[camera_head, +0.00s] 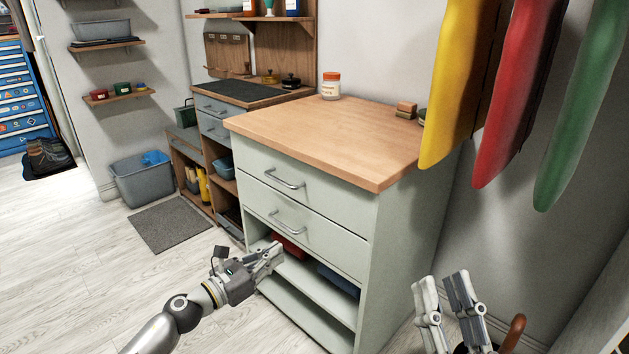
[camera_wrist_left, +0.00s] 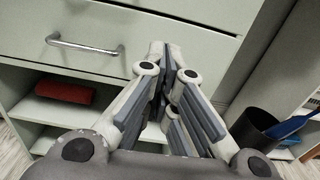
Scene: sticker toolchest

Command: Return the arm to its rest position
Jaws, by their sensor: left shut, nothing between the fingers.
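My left gripper (camera_head: 274,254) is shut and empty. It hangs in front of the open lower shelves of the pale green toolchest (camera_head: 405,240), below its two drawers, and the arm reaches in from the bottom left. In the left wrist view my left gripper's fingers (camera_wrist_left: 165,55) are together with nothing between them. The lower drawer front with its handle (camera_wrist_left: 85,45) is beyond them, and the drawer looks closed. My right gripper (camera_head: 447,280) is at the bottom right, pointing up, with its fingers apart and nothing seen between them.
Red (camera_head: 289,247) and blue (camera_head: 338,282) items lie on the toolchest shelf. An orange-lidded jar (camera_head: 331,86) stands on its wooden top. Yellow, red and green hanging panels (camera_head: 508,100) are at the upper right. The floor (camera_head: 90,260) at left is clear.

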